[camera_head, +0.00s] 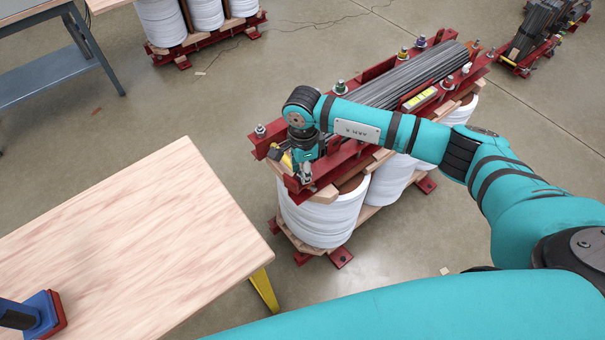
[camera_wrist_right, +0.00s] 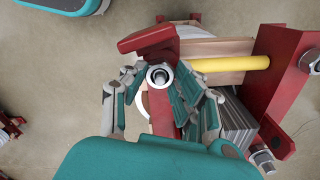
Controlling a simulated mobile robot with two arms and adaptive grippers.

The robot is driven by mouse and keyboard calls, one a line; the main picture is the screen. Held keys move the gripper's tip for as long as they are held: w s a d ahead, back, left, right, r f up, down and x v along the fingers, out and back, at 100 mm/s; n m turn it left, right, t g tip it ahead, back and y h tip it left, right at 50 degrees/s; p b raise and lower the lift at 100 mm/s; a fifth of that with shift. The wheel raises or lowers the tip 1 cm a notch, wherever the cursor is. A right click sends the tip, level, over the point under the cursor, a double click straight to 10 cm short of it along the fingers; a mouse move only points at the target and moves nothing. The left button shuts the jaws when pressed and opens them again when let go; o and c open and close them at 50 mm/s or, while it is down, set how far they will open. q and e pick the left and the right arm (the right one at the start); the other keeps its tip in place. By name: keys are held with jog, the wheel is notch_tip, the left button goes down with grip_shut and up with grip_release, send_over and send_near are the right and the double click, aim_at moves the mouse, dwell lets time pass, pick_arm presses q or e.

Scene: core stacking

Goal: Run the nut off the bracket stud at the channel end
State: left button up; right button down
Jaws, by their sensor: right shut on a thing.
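The red channel (camera_head: 318,184) runs along the top of the transformer core. My right gripper (camera_head: 306,176) points down at its near left end. In the right wrist view, the fingers of my right gripper (camera_wrist_right: 158,86) are closed around a round metal nut and stud (camera_wrist_right: 158,75) at the end of the red bracket (camera_wrist_right: 149,38). The nut sits between the two finger pads. In the head view the gripper hides the nut. My left gripper is not in view.
A stud (camera_head: 260,130) stands at the channel's far left corner, with more studs along the core. White coils (camera_head: 320,218) stand below. A yellow bar (camera_wrist_right: 232,64) lies beside the gripper. A wooden table (camera_head: 130,235) stands at left, with a blue and red object (camera_head: 45,312).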

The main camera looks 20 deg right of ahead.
dwell(0.4)
jog(key=shift+f+n+b, duration=0.15)
jog(key=shift+n+b, duration=0.65)
jog(key=shift+b, duration=0.05)
jog(key=n+b, duration=0.1)
jog(key=n, duration=0.1)
jog(key=shift+n+b, duration=0.3)
jog(key=shift+b, duration=0.1)
